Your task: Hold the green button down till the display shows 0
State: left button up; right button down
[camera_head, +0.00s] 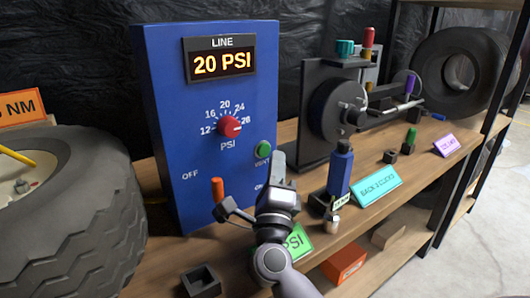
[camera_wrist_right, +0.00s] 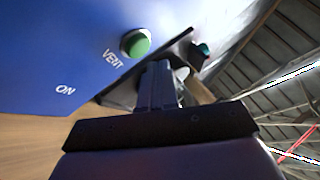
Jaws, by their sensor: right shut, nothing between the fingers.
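The green button (camera_head: 263,149), labelled VENT, sits on the lower right of the blue box's front (camera_head: 165,120). It also shows in the right wrist view (camera_wrist_right: 136,43) and stands out from the panel. The display (camera_head: 221,65) above reads 20 PSI under the word LINE. My right gripper (camera_head: 279,160) is shut and empty, with its fingertips close to the right of the button in the head view. In the wrist view its fingers (camera_wrist_right: 160,75) point up, just right of the button, with a visible gap. My left gripper is not in view.
A red knob (camera_head: 229,126) and an orange-tipped lever (camera_head: 218,190) are on the box. A tire (camera_head: 70,220) stands left. A blue bottle (camera_head: 340,170), a cyan sign (camera_head: 377,188), a green sign (camera_head: 297,241) and a black open block (camera_head: 201,281) are on the wooden shelf.

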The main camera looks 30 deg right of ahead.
jog(key=shift+w, duration=0.3)
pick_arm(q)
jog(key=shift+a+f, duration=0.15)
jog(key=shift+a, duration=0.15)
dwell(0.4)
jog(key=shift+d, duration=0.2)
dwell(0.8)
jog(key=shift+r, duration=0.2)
pick_arm(e)
jog(key=shift+w, duration=0.4)
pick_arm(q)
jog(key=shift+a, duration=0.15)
